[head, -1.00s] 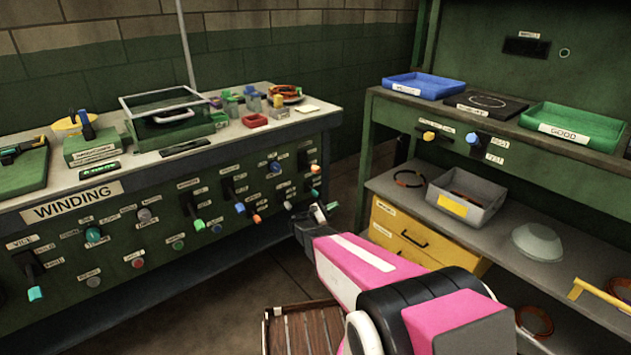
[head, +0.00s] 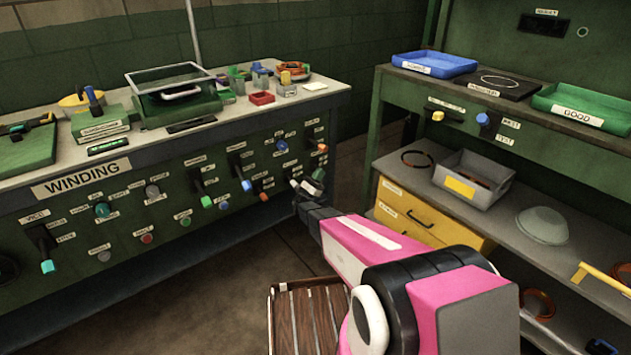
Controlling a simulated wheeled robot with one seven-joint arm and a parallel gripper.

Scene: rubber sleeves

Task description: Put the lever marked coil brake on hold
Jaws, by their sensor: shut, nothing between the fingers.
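The green WINDING bench front carries several levers with small labels, too small for me to read, so I cannot tell which is marked coil brake. They include a lever with a green tip (head: 206,202), one with a blue tip (head: 246,185), one with an orange tip (head: 264,197) and, at the right end, one with an orange tip (head: 323,147). Below that is a green-tipped control (head: 318,175). My gripper (head: 304,187) is shut and empty in front of the panel's right end, just left of and below this green tip. Contact cannot be told.
A cyan-tipped lever (head: 47,266) and push buttons are farther left. The right bench has a yellow knob (head: 438,116), a blue knob (head: 483,119), trays and yellow drawers (head: 410,215). A slatted wooden thing (head: 305,318) is below my arm. Floor between the benches is partly clear.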

